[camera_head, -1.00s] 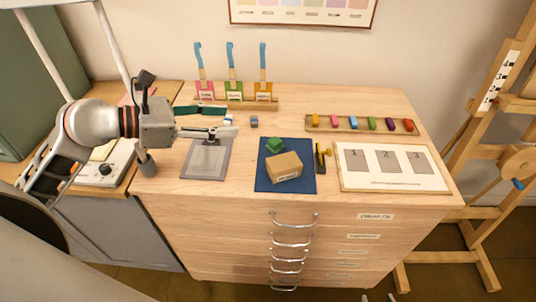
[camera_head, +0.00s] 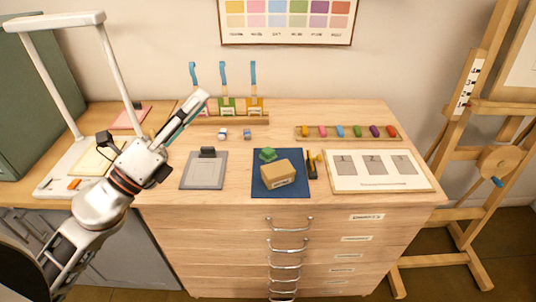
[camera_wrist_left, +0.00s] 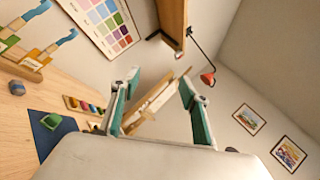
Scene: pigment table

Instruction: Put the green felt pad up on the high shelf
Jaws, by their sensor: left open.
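A small green piece (camera_head: 267,154), which I take to be the green felt pad, lies at the back of the blue mat (camera_head: 262,189), just behind a tan box (camera_head: 278,173). It also shows at the left of the left wrist view (camera_wrist_left: 54,124). My left gripper (camera_head: 190,108) is open and empty, raised above the left part of the tabletop, well left of the green piece. Its teal-lined fingers stand apart in the left wrist view (camera_wrist_left: 158,105). A high wooden board (camera_wrist_left: 173,22) at the top there may be the shelf. My right gripper is out of sight.
A brush rack (camera_head: 228,120) stands at the back, left of a tray of colored pieces (camera_head: 345,134). A grey plate (camera_head: 203,172) and a numbered board (camera_head: 376,184) flank the mat. An easel (camera_head: 455,140) stands at the right.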

